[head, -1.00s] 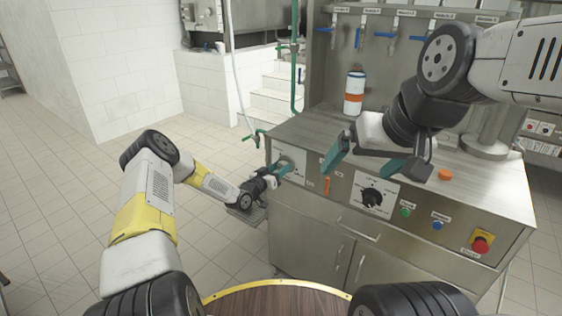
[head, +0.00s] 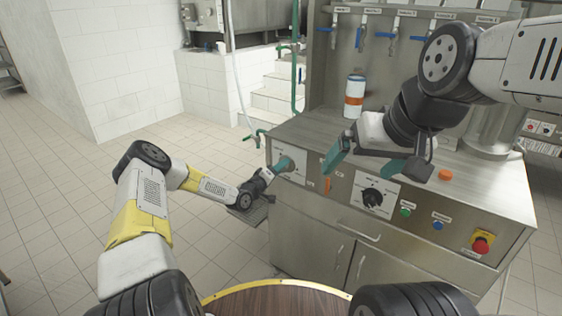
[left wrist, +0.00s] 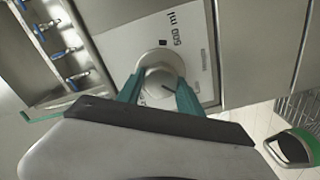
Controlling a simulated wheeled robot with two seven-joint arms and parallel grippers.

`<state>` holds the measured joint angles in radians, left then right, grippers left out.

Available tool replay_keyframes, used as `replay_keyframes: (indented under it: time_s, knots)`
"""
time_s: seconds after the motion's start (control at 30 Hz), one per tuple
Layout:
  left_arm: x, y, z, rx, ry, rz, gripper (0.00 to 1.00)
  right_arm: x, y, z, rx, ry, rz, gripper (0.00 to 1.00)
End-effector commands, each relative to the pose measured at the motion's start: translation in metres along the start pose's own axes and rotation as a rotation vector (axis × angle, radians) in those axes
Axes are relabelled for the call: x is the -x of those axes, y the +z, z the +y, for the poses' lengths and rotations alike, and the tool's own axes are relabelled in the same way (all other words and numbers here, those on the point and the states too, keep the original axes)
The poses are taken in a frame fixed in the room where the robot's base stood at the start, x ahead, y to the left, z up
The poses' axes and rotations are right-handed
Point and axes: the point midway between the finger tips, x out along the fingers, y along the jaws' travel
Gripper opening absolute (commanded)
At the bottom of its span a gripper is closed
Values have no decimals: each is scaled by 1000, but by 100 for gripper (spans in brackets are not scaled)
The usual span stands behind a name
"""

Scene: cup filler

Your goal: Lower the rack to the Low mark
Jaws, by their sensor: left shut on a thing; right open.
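My left gripper (head: 284,166) is at the white dial plate on the left of the steel machine's front. In the left wrist view its teal fingers (left wrist: 160,92) are shut on a pale round knob (left wrist: 163,60), one finger on each side. In the head view the gripper hides most of this knob. My right gripper (head: 366,165) is open and empty above the counter's front edge. I cannot make out the rack or a Low mark for certain in either view.
A white canister with an orange band (head: 354,97) stands on the counter. Tiled floor is clear at left.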

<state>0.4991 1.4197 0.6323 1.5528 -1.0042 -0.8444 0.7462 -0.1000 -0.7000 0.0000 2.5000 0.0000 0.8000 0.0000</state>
Motion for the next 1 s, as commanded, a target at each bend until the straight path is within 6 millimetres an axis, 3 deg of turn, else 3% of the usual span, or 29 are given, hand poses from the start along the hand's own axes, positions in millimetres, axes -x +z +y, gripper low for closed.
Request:
replay_keyframes:
  time_s: [0.73,0.77,0.8,0.87,1.0]
  knots:
    - [1,0,-2,87,-3,1,2,0,0,0,0,0,0,98]
    - [1,0,-2,87,-3,1,48,0,0,0,0,0,0,98]
    - [1,0,-2,87,-3,1,56,0,0,0,0,0,0,98]
    - [0,0,-1,87,-2,1,64,0,0,0,0,0,0,98]
    - [0,0,-1,86,-2,0,64,0,0,0,0,0,0,98]
